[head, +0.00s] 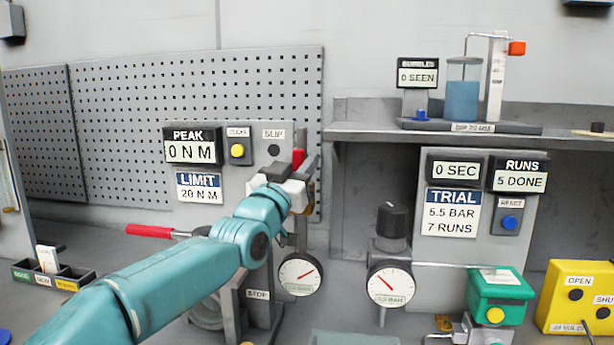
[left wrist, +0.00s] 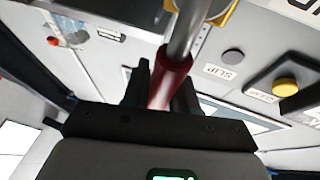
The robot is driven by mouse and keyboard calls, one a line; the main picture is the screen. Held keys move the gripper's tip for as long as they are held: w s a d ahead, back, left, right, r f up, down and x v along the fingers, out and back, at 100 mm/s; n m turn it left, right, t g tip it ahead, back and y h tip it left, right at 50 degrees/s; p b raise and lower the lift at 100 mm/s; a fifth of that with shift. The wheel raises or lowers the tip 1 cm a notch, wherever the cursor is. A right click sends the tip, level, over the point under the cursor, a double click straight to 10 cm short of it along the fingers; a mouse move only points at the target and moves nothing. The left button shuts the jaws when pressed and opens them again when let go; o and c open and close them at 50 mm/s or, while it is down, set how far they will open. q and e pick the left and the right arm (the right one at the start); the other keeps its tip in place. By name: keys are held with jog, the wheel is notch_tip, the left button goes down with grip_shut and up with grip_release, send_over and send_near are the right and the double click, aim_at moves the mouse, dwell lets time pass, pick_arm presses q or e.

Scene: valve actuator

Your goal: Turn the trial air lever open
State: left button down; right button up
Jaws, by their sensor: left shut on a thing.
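The lever has a red grip and a metal rod. In the left wrist view its red grip (left wrist: 172,80) sits between my left gripper's fingers (left wrist: 163,88), and the rod runs up to a yellow part. In the head view the red grip (head: 298,158) shows at the end of my teal arm, beside the panel with the PEAK display. My left gripper (head: 297,172) is shut on it and hides part of it. Two dial gauges (head: 300,273) (head: 390,283) stand below and to the right. My right gripper is not in view.
A red-handled tool (head: 150,231) lies behind my arm. A black-knobbed regulator (head: 391,220) stands right of the gripper. A green box (head: 500,287) and a yellow OPEN/SHUT box (head: 580,297) are at the right. A shelf (head: 450,135) holds a bubble jar (head: 462,98).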

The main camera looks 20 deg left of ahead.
pick_arm(q)
jog(key=shift+w+f, duration=0.15)
jog(key=shift+f, duration=0.35)
jog(key=c, duration=1.3)
grip_release()
jog(key=o, duration=0.3)
jog(key=shift+r, duration=0.25)
jog(key=b+v, duration=0.5)
jog(key=v, duration=1.1)
jog(key=shift+s, duration=0.35)
